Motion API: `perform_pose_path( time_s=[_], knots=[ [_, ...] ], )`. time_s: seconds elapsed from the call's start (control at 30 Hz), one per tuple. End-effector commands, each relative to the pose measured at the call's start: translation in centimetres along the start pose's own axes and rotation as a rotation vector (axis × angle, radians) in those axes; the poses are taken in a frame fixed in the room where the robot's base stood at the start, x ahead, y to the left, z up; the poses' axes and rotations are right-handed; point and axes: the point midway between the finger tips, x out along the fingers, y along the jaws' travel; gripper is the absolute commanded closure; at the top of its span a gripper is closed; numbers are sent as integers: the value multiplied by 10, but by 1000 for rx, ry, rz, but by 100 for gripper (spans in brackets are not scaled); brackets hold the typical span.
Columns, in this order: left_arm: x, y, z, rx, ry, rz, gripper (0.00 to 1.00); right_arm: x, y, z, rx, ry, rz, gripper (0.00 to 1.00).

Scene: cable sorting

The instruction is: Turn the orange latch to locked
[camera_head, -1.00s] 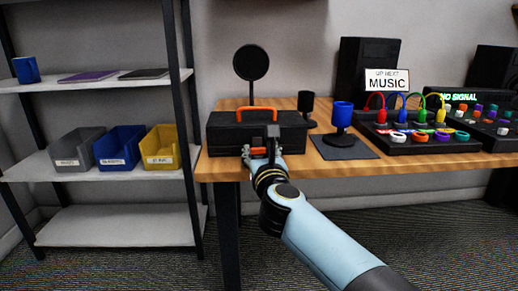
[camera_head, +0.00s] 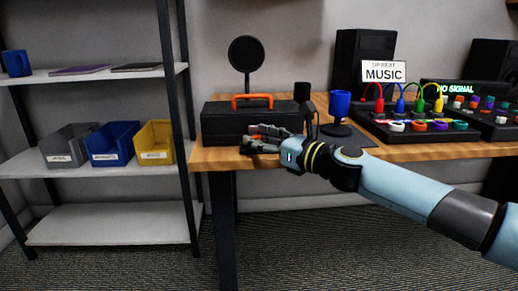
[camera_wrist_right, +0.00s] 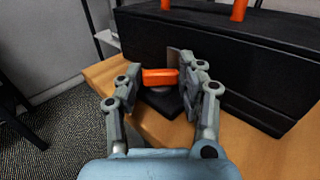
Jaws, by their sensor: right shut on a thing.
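The orange latch (camera_wrist_right: 160,77) shows in the right wrist view as a short bar lying crosswise, in front of a grey plate and above a small black base near the table's front edge. My right gripper (camera_wrist_right: 164,80) is shut on it, one finger at each end. In the head view my right gripper (camera_head: 250,138) points left in front of the black case (camera_head: 222,122), and its fingers hide the latch. The case has an orange handle (camera_head: 253,97) on top. My left gripper is not in view.
The wooden table (camera_head: 215,157) also bears a blue cup-shaped thing on a stand (camera_head: 340,103), a round black disc on a pole (camera_head: 246,54) and a panel with coloured cables (camera_head: 420,130). A shelf with bins (camera_head: 155,143) stands left. Floor in front is clear.

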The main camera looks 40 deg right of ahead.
Motion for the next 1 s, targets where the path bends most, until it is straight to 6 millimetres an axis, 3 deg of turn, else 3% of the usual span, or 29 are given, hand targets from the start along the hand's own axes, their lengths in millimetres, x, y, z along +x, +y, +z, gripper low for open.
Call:
perform_pose_path(
  time_s=[0.53, 0.57, 0.7, 0.73, 1.0],
  knots=[
    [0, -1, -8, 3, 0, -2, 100, 0, 0, 2, 0, 0, 29, 94],
    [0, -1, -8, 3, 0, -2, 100, 0, 0, 2, 0, 0, 29, 60],
    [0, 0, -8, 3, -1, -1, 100, 0, 0, 1, 0, 0, 29, 42],
    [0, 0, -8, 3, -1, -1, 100, 0, -1, 1, 0, 0, 29, 38],
    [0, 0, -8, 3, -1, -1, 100, 0, -1, 0, 0, 2, 28, 38]
  ],
)
